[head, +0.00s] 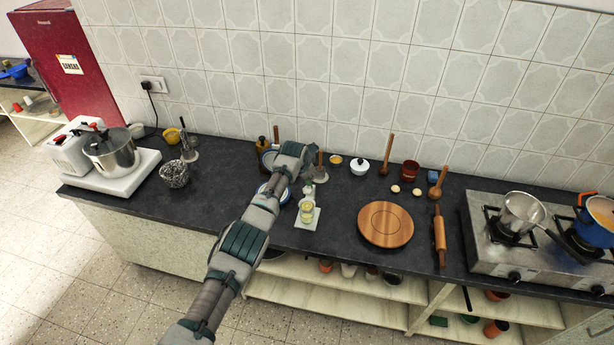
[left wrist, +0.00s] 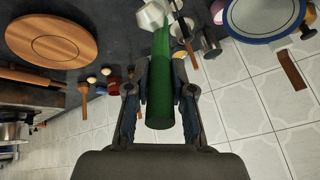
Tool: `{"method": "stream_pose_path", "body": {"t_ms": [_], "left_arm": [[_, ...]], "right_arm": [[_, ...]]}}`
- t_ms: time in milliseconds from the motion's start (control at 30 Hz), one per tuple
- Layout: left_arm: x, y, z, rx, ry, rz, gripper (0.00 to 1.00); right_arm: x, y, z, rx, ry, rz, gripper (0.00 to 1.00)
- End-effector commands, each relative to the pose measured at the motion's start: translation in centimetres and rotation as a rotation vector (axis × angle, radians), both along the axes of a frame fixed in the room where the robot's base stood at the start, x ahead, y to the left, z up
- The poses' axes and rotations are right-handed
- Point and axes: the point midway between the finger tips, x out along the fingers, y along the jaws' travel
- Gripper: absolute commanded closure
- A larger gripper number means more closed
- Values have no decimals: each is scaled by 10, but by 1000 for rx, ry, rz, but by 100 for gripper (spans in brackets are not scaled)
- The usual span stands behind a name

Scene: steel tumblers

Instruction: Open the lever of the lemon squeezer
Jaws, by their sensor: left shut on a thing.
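My left gripper (left wrist: 161,78) is shut on a green cylindrical handle (left wrist: 160,110), which lies between its two fingers in the left wrist view. In the head view my left gripper (head: 312,158) is over the back of the dark counter, and the green handle is hidden there. I cannot tell how far the lever is open. My right gripper is in neither view.
A blue-rimmed plate (left wrist: 231,30) is close by. A round wooden board (head: 386,224) and rolling pin (head: 439,236) lie to the right. The tiled wall (head: 340,95) is behind.

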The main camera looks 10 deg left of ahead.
Motion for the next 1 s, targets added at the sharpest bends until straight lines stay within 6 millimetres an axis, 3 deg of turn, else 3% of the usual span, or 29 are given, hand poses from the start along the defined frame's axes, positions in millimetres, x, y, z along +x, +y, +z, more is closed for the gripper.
{"method": "stream_pose_path", "body": {"t_ms": [367,400,467,500,1000], "left_arm": [[1,-2,0,-3,-3,-1,100],[1,-2,0,-3,-3,-1,70],[1,-2,0,-3,-3,-1,55],[1,-1,0,-2,-2,-1,53],[-4,0,10,-2,-3,-2,53]], "right_arm": [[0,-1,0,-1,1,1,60],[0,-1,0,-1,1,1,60],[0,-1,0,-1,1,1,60],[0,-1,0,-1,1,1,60],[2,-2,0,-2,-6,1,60]]}}
